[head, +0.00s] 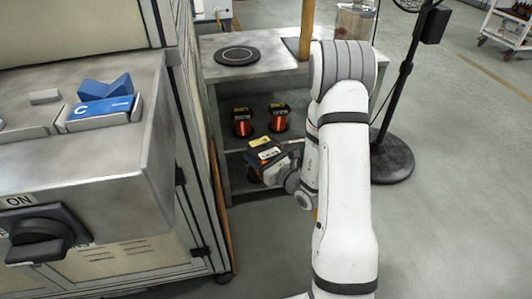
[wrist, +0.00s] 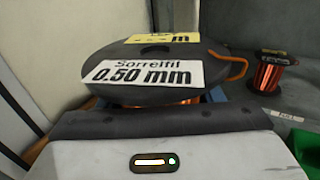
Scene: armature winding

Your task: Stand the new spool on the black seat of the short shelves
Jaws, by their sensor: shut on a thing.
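The new spool (wrist: 155,62) fills the upper middle of the wrist view, with a black flange, a white "Sorrelfil 0.50 mm" label, a yellow label and a loop of copper wire at its right. In the head view the spool (head: 262,144) is tilted, at the open front of the short shelves (head: 216,112). My gripper (head: 270,155) is shut on it; the fingers are mostly hidden under the flange. The black seat (head: 239,56) is a round disc on the shelves' top, at the left, and is empty.
Two copper spools (head: 242,122) (head: 278,116) stand on the shelf inside; one spool (wrist: 270,72) shows in the wrist view. A post (head: 306,30) and a clear container (head: 355,20) are on the top's right. A machine (head: 110,180) stands close left, a fan stand (head: 390,160) right.

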